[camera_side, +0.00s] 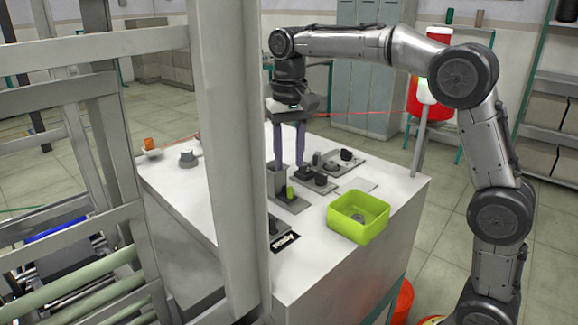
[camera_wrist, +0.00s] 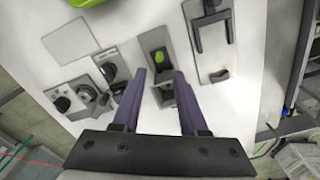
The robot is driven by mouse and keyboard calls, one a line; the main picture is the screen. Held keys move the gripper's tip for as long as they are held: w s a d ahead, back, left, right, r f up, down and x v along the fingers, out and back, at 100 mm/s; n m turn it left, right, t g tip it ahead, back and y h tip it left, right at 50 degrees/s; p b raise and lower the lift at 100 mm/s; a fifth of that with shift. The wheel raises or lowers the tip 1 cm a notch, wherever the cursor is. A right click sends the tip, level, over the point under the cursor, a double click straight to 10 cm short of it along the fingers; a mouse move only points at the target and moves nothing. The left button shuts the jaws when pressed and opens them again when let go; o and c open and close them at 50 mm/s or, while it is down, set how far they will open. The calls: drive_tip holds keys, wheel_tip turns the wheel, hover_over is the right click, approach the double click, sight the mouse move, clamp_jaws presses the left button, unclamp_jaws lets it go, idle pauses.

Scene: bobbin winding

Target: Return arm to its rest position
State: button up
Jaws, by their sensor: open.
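My gripper (camera_side: 288,165) has two long purple-grey fingers pointing down over the white work table (camera_side: 395,190). In the wrist view the fingers of my gripper (camera_wrist: 158,85) are spread apart with nothing between their tips. A small green piece (camera_side: 290,192) sits in a grey holder on the table close below the fingers. The same green piece shows in the wrist view (camera_wrist: 159,57), just beyond the fingertips. I cannot tell how far above the holder the tips are.
A lime-green bin (camera_side: 345,225) stands at the table's front right. Dark knobbed fixtures (camera_side: 320,180) stand close around the gripper. A grey upright post (camera_side: 228,150) blocks part of the side view. A red thread (camera_side: 360,113) crosses behind the gripper. An orange spool (camera_side: 149,143) sits at the left.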

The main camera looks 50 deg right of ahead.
drive_tip(key=shift+r, duration=0.35)
drive_tip(key=s+r+t, duration=0.3)
drive_tip(key=s+r, duration=0.3)
drive_tip(key=s, duration=0.7)
drive_tip(key=s+f+n+t, duration=0.2)
drive_tip(key=s+f+n, duration=0.4)
drive_tip(key=s+f, duration=0.6)
drive_tip(key=shift+s+a+f+t, duration=0.3)
drive_tip(key=shift+s+f, duration=0.1)
drive_tip(key=shift+f, duration=0.2)
